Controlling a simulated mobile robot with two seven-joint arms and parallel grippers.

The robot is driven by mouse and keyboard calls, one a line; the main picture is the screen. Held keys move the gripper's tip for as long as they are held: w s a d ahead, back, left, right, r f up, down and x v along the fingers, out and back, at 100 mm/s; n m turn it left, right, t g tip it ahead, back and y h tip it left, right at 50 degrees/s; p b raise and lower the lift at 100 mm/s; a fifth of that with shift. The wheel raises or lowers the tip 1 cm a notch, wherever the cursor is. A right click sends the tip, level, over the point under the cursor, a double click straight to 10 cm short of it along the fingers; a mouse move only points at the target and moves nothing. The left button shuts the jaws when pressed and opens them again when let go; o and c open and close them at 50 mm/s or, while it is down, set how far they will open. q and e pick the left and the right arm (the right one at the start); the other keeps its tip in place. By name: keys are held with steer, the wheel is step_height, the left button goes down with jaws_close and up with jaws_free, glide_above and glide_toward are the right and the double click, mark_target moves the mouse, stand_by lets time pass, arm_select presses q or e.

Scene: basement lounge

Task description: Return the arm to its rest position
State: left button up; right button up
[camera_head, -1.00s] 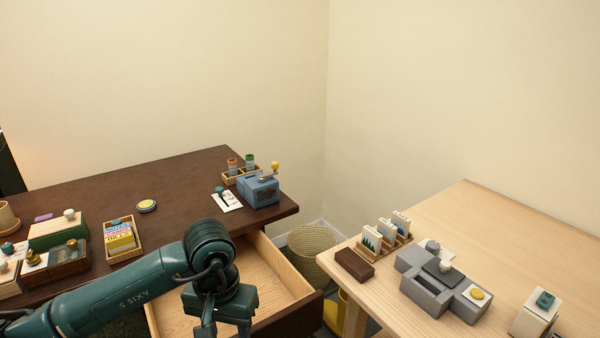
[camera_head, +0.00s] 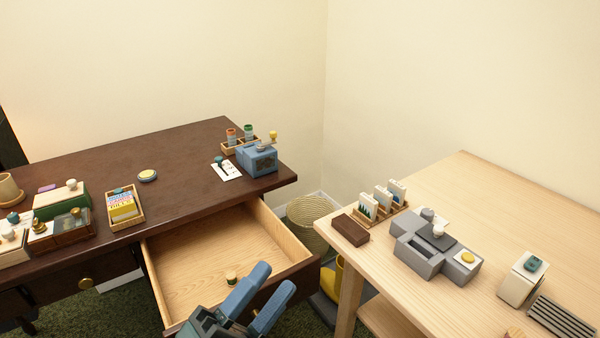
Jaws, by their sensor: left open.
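My left gripper (camera_head: 258,292) shows at the bottom centre, in front of the open wooden drawer (camera_head: 215,262) of the dark desk. Its two blue fingers are spread apart, with nothing seen between them. Most of the left arm is below the frame. My right gripper is not in view.
The dark desk (camera_head: 180,150) carries a card box (camera_head: 123,208), a blue device (camera_head: 257,160) and several small items. A pale wooden table (camera_head: 480,200) at right holds a grey device (camera_head: 435,248). A woven basket (camera_head: 306,215) stands between them.

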arm_select(q)
steer(key=s+a+f+n+g+y, duration=0.2)
steer(key=a+f+n+y, duration=0.4)
steer(key=n, duration=0.5)
steer(key=s+a+f+n+g+y, duration=0.15)
steer(key=a+f+n+y, duration=0.3)
steer(key=f+n, duration=0.5)
steer(key=r+g+p, duration=0.1)
steer(key=r+p, duration=0.1)
steer(key=p, duration=0.4)
steer(key=r+g+y+p, duration=0.1)
steer(key=r+p, duration=0.1)
steer(key=p, duration=0.5)
steer(key=r+n+g+y+p, duration=0.1)
steer(key=p, duration=0.5)
steer(key=shift+s+d+r, duration=0.25)
steer(key=shift+s+r, duration=0.1)
steer(key=shift+r, duration=0.05)
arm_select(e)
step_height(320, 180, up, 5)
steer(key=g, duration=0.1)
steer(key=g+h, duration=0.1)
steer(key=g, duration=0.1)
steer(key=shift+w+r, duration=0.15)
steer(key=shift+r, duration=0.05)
